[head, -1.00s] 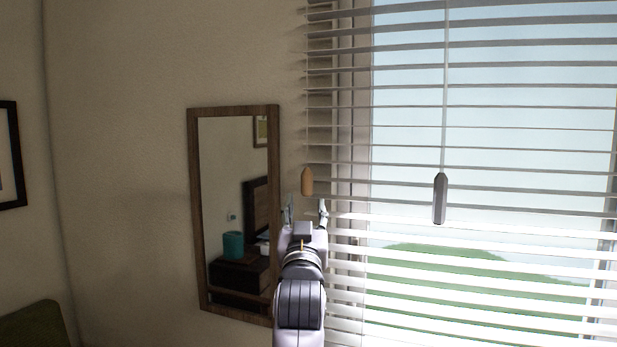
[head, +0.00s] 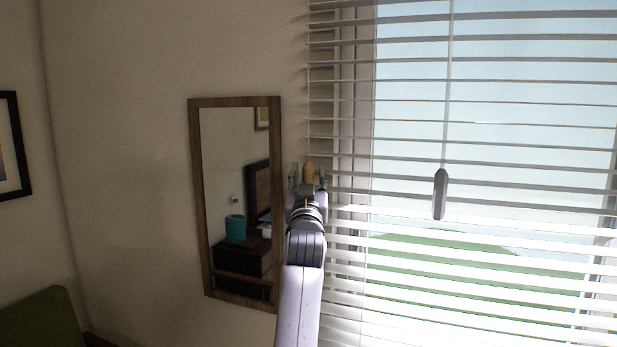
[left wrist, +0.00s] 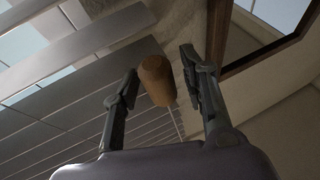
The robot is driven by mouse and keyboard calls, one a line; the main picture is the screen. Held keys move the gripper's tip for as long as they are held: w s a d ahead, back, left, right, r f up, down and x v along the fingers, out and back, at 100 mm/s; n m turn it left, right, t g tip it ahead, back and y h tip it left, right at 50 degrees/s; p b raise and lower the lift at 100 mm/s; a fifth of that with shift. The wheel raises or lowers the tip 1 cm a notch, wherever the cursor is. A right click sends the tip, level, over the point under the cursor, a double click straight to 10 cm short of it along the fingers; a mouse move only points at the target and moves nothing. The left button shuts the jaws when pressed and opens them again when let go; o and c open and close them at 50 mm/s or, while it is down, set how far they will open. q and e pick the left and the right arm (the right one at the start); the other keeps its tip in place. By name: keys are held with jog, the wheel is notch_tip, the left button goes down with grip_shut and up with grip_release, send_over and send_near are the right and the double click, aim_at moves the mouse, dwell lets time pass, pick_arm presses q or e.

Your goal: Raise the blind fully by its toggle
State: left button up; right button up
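The blind (head: 480,151) hangs lowered over the window, its slats open. A small orange-brown wooden toggle (head: 309,171) hangs on a cord at the blind's left edge. A dark grey toggle (head: 440,194) hangs on a pale cord farther right, in front of the slats. My left gripper (head: 308,180) is open, with the wooden toggle between its fingers in the head view. In the left wrist view the wooden toggle (left wrist: 157,80) shows between the two spread fingers (left wrist: 160,82), with a gap at least on the right side. My right gripper is not in view.
A wood-framed mirror (head: 273,200) hangs on the wall just left of my left gripper. A dark picture frame (head: 25,150) is at the far left. A green chair or cushion (head: 40,318) shows at lower left.

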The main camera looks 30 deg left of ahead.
pick_arm(q)
grip_shut()
jog(key=shift+f, duration=0.1)
dwell(0.6)
